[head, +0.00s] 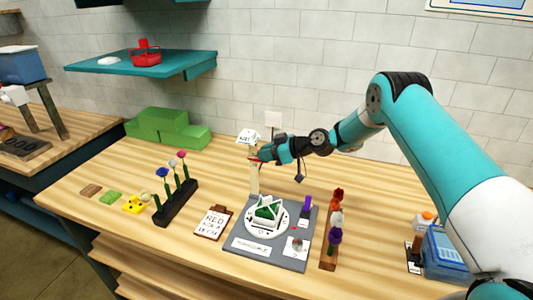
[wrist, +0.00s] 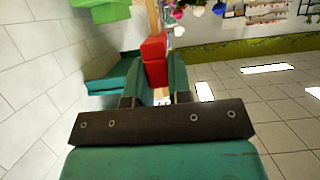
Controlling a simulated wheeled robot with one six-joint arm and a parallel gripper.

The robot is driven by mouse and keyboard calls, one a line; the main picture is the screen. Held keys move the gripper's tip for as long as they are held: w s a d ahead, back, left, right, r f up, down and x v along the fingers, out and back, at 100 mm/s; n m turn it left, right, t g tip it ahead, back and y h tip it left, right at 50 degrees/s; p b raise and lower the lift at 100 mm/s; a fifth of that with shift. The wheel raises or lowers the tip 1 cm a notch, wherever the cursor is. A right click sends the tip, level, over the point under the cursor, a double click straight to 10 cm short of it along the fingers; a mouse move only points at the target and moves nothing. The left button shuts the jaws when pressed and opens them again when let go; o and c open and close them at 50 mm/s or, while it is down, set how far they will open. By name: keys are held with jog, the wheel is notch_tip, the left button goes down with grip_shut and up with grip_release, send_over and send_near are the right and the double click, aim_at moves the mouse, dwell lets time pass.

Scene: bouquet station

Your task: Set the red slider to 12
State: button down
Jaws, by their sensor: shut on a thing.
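The red slider (head: 254,158) sits high on an upright pale wooden post (head: 254,182) behind the grey board in the head view. My gripper (head: 262,155) reaches it from the right and is shut on it. In the wrist view the red slider (wrist: 154,58) shows between the teal fingers of my gripper (wrist: 156,80). A white card (head: 249,137) is at the top of the post. The slider's reading on the post is too small to tell. A clipboard (head: 214,222) shows the word RED and smaller writing.
The grey board (head: 238,262) holds a white round dish (head: 268,222) with green pieces. A black flower rack (head: 176,203) stands left, a wooden flower rack (head: 328,256) right. Green blocks (head: 162,125) sit at the back left, a blue container (head: 448,252) at the right.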

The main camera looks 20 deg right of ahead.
notch_tip(320, 180, down, 5)
jog(key=b, duration=0.5)
jog(key=shift+s+r, duration=0.1)
jog(key=shift+r, duration=0.1)
jog(key=c, duration=1)
grip_release()
jog(key=shift+f, duration=0.1)
jog(key=shift+c, duration=0.2)
jog(key=b+v, duration=0.3)
jog(key=v, duration=0.4)
jog(key=shift+d+r, duration=0.15)
jog(key=shift+r, duration=0.05)
jog(key=shift+s, duration=0.1)
